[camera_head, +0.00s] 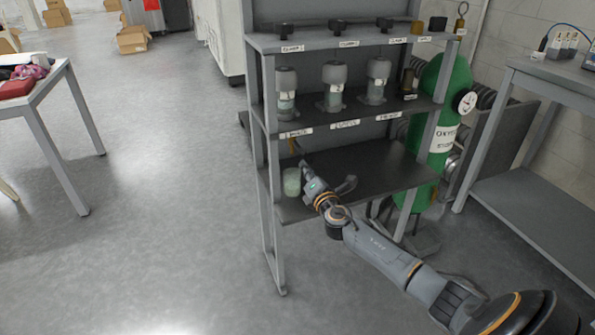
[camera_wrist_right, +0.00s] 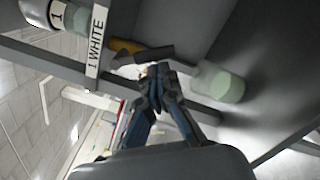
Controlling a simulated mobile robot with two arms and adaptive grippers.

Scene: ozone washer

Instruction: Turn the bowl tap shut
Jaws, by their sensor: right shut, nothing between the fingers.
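A small brass-coloured piece, which looks like the tap (camera_head: 293,146), hangs under the middle shelf at its left front. It shows larger in the right wrist view (camera_wrist_right: 124,46), beside the label "1 WHITE", with a dark bar next to it. A pale green translucent jar or bowl (camera_head: 292,183) stands on the lower shelf below it; it also shows in the right wrist view (camera_wrist_right: 220,83). My right gripper (camera_head: 304,165) is shut and empty, its fingertips (camera_wrist_right: 155,72) close to the tap and dark bar. I cannot tell whether they touch. My left gripper is out of view.
The grey rack (camera_head: 270,120) holds three capped glass vessels (camera_head: 334,85) on its middle shelf. A green oxygen cylinder (camera_head: 440,115) stands at its right. A grey workbench (camera_head: 540,210) is farther right, a white table (camera_head: 50,95) at left. The floor between is clear.

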